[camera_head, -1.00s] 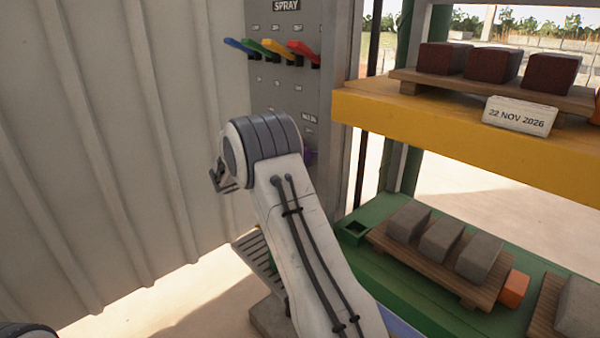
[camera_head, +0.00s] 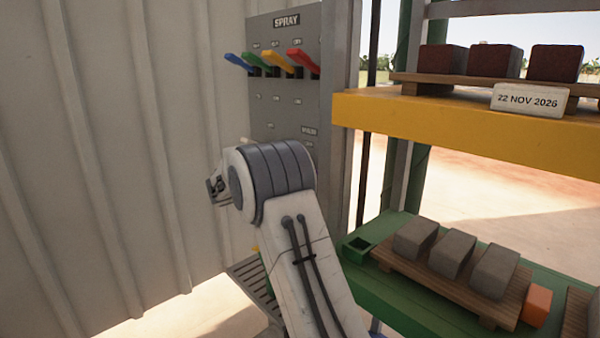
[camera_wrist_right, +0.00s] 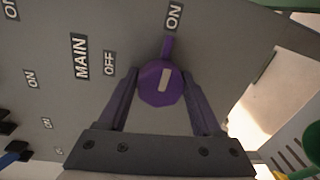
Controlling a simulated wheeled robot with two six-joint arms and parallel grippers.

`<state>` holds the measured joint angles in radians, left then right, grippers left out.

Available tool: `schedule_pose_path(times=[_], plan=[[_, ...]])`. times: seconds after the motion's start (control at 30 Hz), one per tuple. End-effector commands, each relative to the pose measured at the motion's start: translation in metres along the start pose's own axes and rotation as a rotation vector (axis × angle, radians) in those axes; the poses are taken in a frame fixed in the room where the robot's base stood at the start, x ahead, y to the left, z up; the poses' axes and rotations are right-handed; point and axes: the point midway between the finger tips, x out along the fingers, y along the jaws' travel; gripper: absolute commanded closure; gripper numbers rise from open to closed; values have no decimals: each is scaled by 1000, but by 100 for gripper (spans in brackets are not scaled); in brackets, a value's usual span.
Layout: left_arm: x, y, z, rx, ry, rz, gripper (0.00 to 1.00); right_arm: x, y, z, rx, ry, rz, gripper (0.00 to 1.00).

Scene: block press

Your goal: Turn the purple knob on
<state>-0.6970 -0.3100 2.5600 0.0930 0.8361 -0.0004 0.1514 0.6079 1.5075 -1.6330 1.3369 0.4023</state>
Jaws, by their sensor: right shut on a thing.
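In the right wrist view the purple knob (camera_wrist_right: 158,85) sits on the grey panel with a white mark on its face. Its purple pointer tab points up toward the ON label (camera_wrist_right: 174,16). The OFF label (camera_wrist_right: 109,63) is to the left, beside the MAIN label (camera_wrist_right: 79,56). My right gripper (camera_wrist_right: 162,92) is shut on the knob, one dark finger on each side. In the head view my right arm hides the knob and the fingers. My left gripper is out of view.
The SPRAY panel (camera_head: 286,105) carries blue, green, yellow and red levers (camera_head: 303,61) above my right arm. To the right stands a yellow shelf (camera_head: 440,122) with dark red blocks, above a green press bed (camera_head: 385,295) with grey blocks on a wooden pallet. A corrugated wall (camera_head: 90,150) is at left.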

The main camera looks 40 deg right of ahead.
Motion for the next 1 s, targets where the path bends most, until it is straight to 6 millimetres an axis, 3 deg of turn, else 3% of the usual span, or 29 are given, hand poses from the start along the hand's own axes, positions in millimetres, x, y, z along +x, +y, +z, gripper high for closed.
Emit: schedule_pose_path(times=[0.1,0.13,0.2,0.57,0.67,1.0], plan=[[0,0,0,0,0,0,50,-1,-6,0,-4,-1,-10,89],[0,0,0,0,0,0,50,-1,-6,0,-4,-1,-10,30],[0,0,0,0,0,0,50,-1,-6,0,-4,-1,-10,6],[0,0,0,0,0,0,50,-3,-2,0,-1,0,-5,6],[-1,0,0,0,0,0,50,-14,-2,0,-1,1,-5,6],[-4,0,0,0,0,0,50,-80,-2,-1,-2,3,-5,6]])
